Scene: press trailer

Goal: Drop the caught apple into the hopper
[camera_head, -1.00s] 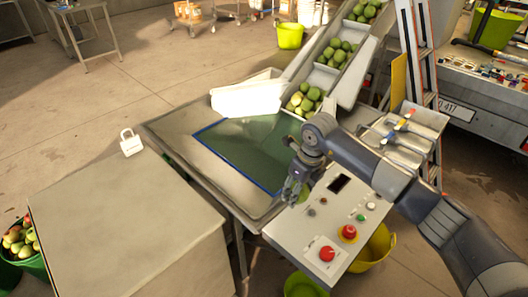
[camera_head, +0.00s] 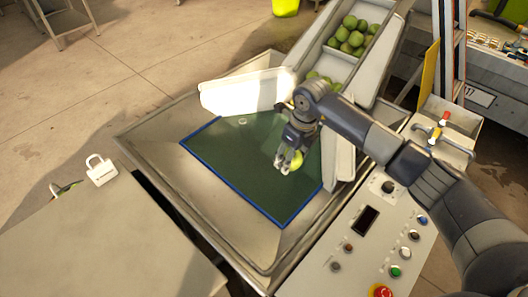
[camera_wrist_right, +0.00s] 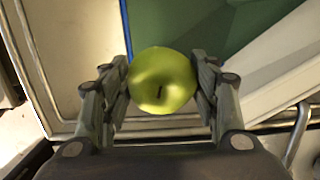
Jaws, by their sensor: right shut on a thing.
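A yellow-green apple (camera_head: 297,160) is held between the fingers of my right gripper (camera_head: 289,161). In the right wrist view the apple (camera_wrist_right: 162,80) sits between both fingers, its stem mark facing the camera. The hopper (camera_head: 150,138) is a wide metal tray with sloping sides and a dark green, blue-edged bottom (camera_head: 235,175). In the head view my right gripper and the apple appear over the right part of the green area. How high they are above it is hard to tell. My left gripper is out of view.
A conveyor (camera_head: 357,70) with several green apples slopes down to the hopper's back. A white guard (camera_head: 245,93) stands at its rear. A control panel (camera_head: 360,245) with buttons lies at the front right. A padlock-shaped object (camera_head: 101,172) rests by a cabinet top (camera_head: 110,245) at left.

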